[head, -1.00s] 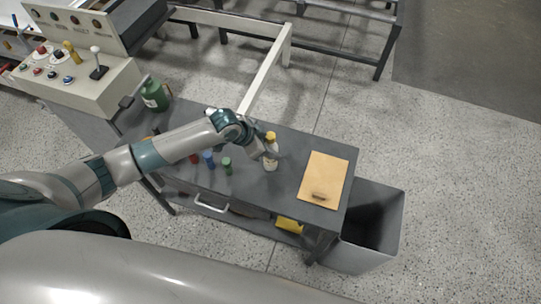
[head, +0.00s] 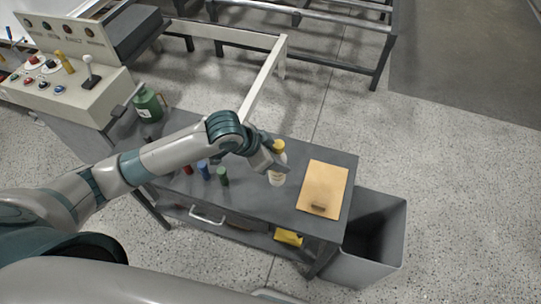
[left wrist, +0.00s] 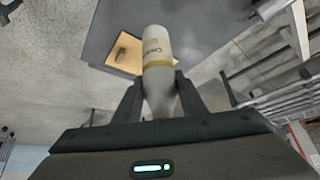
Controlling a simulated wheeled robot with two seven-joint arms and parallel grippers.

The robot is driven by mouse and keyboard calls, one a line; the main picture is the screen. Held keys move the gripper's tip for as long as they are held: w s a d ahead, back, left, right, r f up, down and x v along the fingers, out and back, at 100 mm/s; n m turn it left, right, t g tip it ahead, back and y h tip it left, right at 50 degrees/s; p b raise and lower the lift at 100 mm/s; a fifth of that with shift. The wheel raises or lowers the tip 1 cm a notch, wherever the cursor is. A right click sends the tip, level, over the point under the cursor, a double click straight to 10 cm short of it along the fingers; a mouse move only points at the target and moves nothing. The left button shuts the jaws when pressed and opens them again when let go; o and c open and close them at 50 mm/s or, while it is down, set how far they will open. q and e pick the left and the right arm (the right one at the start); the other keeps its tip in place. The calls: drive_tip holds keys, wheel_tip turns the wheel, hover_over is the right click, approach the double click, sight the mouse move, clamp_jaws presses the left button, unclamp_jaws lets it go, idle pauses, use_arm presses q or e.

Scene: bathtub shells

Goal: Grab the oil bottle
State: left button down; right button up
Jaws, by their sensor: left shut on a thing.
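The oil bottle (head: 277,168) is off-white with a yellow cap, at the right half of the grey table in the head view. My left gripper (head: 273,164) is shut on it, reaching from the left. In the left wrist view the bottle (left wrist: 158,55) stands between the two fingers, with a yellow band and partly readable lettering. The fingers (left wrist: 160,96) touch its narrower part. I cannot tell whether its base touches the table. My right gripper is not in view.
A tan board (head: 325,187) lies right of the bottle on the table (head: 240,203). Red, blue (head: 203,169) and green (head: 223,176) cylinders stand to the left. A green can (head: 148,104) stands farther left. A grey bin (head: 372,240) is beside the table's right end.

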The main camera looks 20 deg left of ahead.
use_arm(q)
drive_tip(key=shift+s+d+r+b, duration=0.45)
drive_tip(key=shift+s+d+r, duration=1.1)
drive_tip(key=shift+s, duration=0.2)
